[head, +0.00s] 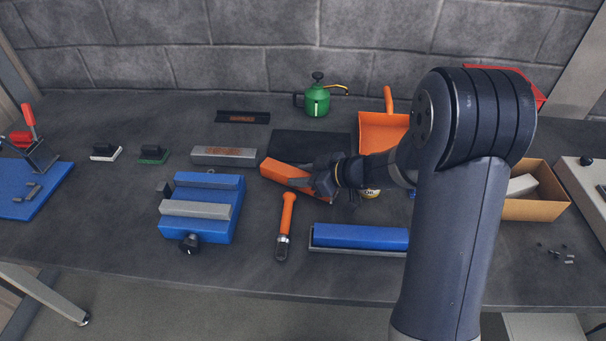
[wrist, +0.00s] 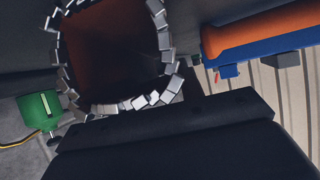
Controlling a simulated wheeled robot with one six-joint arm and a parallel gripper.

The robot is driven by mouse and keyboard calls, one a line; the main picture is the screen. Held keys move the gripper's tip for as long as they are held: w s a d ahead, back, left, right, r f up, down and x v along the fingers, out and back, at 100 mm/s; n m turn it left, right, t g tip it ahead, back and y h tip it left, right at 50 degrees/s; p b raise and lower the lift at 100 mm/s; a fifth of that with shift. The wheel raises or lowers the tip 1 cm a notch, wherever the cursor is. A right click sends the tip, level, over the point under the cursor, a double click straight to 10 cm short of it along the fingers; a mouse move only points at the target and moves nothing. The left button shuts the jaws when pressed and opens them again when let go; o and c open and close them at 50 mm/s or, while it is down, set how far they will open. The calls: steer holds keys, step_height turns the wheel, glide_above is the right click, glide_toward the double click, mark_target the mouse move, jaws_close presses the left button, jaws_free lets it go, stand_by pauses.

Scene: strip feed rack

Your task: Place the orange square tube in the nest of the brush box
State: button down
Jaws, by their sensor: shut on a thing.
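The orange square tube (head: 281,171) is held in my gripper (head: 312,178) above the middle of the bench, and its left end sticks out past the fingers. In the wrist view the tube's open end (wrist: 112,45) looks dark rusty inside, with jagged silver bits around its rim. The dark gripper part fills the bottom of that view. I cannot tell for certain which thing is the brush box. A blue fixture (head: 232,208) with a grey bar across it stands left of the gripper. A long blue block (head: 358,235) in a grey channel lies in front, partly behind my arm.
An orange-handled tool (head: 287,215) lies between the two blue things. A grey block (head: 224,156), dark mat (head: 300,142), green oil can (head: 317,100) and orange dustpan (head: 380,130) are behind. A cardboard box (head: 540,208) stands right.

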steer(key=shift+f+b, duration=0.1)
steer(key=shift+b, duration=0.2)
steer(key=c, duration=0.9)
jaws_free()
steer(key=shift+r+p, duration=0.2)
steer(key=shift+p, duration=0.1)
